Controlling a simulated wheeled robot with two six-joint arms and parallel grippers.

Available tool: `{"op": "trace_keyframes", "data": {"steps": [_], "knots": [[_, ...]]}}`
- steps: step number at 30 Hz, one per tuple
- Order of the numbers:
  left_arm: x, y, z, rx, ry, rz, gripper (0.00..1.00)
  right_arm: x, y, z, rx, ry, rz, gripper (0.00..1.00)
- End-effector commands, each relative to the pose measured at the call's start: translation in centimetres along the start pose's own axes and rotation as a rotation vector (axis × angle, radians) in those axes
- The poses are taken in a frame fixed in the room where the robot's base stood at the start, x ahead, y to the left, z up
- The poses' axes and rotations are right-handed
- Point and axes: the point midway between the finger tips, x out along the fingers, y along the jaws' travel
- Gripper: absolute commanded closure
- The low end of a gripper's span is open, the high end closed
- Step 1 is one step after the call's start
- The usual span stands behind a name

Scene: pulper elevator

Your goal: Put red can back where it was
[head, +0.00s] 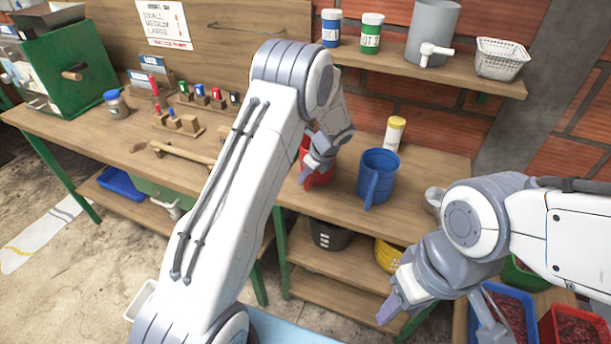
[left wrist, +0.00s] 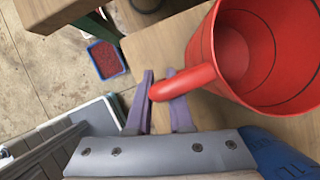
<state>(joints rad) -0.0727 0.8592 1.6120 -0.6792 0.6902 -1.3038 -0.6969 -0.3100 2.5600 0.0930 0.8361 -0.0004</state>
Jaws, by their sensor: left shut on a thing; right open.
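The red can (head: 321,181) is a red jug with a handle. In the head view it is by the workbench top, partly hidden behind my left arm. In the left wrist view the open red can (left wrist: 245,55) looks empty, and its handle lies between the two purple fingers. My left gripper (head: 312,172) is shut on that handle; its fingertips show in the left wrist view (left wrist: 160,82). I cannot tell whether the can touches the bench. My right gripper (head: 437,318) is open and empty at the lower right, in front of the lower shelves.
A blue jug (head: 377,175) stands just right of the red can, with a yellow-lidded jar (head: 395,133) behind. An upper shelf (head: 450,72) holds jars, a grey tapped container and a white basket (head: 501,59). Left, wooden blocks and a green box (head: 70,75) occupy the bench.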

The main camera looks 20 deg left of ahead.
Motion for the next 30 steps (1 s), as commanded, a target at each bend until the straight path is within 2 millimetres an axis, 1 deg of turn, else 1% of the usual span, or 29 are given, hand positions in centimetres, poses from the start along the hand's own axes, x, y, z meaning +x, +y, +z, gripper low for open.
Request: {"op": "trace_keyframes", "data": {"steps": [2,10,11,12,13,23,26,29,30], "knots": [[0.3,-0.1,-0.2,0.001,-0.001,-0.003,1.0,-0.1,0.0,0.0,0.0,0.0,0.0,0.48],[0.5,-0.1,-0.3,0.001,-0.001,-0.003,1.0,0.0,0.0,0.0,0.0,0.0,0.0,0.48],[0.6,-0.1,-0.3,0.001,-0.001,-0.002,0.77,0.1,0.0,0.0,0.0,0.0,0.0,0.48],[0.5,-0.1,-0.3,0.001,-0.001,-0.002,0.61,0.0,0.0,0.0,0.0,0.0,0.0,0.48],[0.5,-0.1,-0.3,0.001,-0.001,-0.002,0.51,0.0,0.0,0.0,0.0,0.0,0.0,0.48],[0.3,-0.1,-0.2,0.0,-0.001,-0.002,0.51,-0.1,0.0,0.0,0.0,0.0,0.0,0.48],[-0.3,-0.2,-0.2,0.0,-0.001,-0.004,0.51,0.0,0.0,0.0,0.0,0.0,0.0,0.48],[-1.9,-0.2,-0.2,-0.001,-0.002,-0.006,0.51,0.1,0.0,0.0,0.0,0.0,0.0,0.48],[-2.7,-0.2,-0.2,0.0,-0.002,-0.007,0.51,0.1,0.0,0.0,0.0,0.0,0.0,0.48]]}}
